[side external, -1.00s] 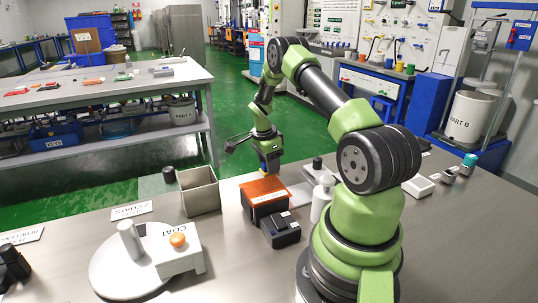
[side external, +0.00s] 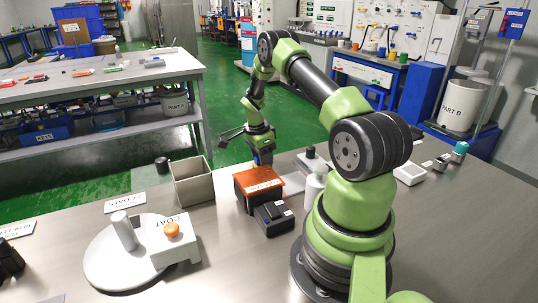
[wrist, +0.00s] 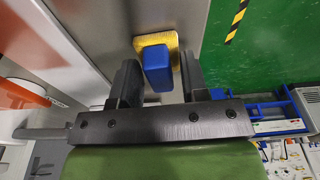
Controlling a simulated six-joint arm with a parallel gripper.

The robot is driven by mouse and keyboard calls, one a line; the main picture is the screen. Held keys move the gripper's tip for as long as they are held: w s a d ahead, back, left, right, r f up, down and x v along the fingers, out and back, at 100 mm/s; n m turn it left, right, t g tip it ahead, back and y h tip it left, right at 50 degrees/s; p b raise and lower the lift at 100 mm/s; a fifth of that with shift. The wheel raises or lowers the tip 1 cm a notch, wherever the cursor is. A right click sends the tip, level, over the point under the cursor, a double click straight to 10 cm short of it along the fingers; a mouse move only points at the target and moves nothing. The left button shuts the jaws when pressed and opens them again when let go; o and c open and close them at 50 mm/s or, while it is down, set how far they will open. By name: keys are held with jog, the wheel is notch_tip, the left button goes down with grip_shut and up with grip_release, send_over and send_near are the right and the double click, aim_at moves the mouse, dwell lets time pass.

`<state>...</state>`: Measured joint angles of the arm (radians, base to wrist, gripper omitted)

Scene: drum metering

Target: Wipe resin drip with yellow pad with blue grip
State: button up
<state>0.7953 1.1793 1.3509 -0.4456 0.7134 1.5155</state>
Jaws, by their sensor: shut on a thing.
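In the wrist view the yellow pad (wrist: 168,40) has its blue grip (wrist: 158,66) between the two dark fingers of my gripper (wrist: 158,82). My gripper is shut on the blue grip. The pad is over the grey steel table, close to the edge where the green floor begins. I cannot tell whether the pad touches the table. In the side view my gripper (side external: 263,158) is low at the far edge of the table, just behind the orange-topped black box. The pad is mostly hidden there. I cannot make out the resin drip in either view.
The orange-topped box (side external: 259,186) and a smaller black device (side external: 273,217) stand in front of my gripper. An open square bin (side external: 193,183) is to the left, a white bottle (side external: 314,187) to the right. A round white turntable (side external: 105,265) is front left.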

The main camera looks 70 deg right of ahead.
jog(key=shift+r, duration=4.05)
jog(key=w+a+r+n+t, duration=0.1)
jog(key=a+r+n, duration=0.3)
jog(key=a+n, duration=0.4)
jog(key=w+a+r+n+t+y, duration=0.1)
jog(key=a+r+n, duration=0.3)
jog(key=a+n, duration=0.5)
jog(key=w+a+r+n+t, duration=0.1)
jog(key=w+a+r+n, duration=0.2)
jog(key=a+n, duration=0.6)
jog(key=a+r, duration=0.1)
jog(key=a, duration=0.2)
jog(key=shift+a+r, duration=0.2)
jog(key=shift+r, duration=0.05)
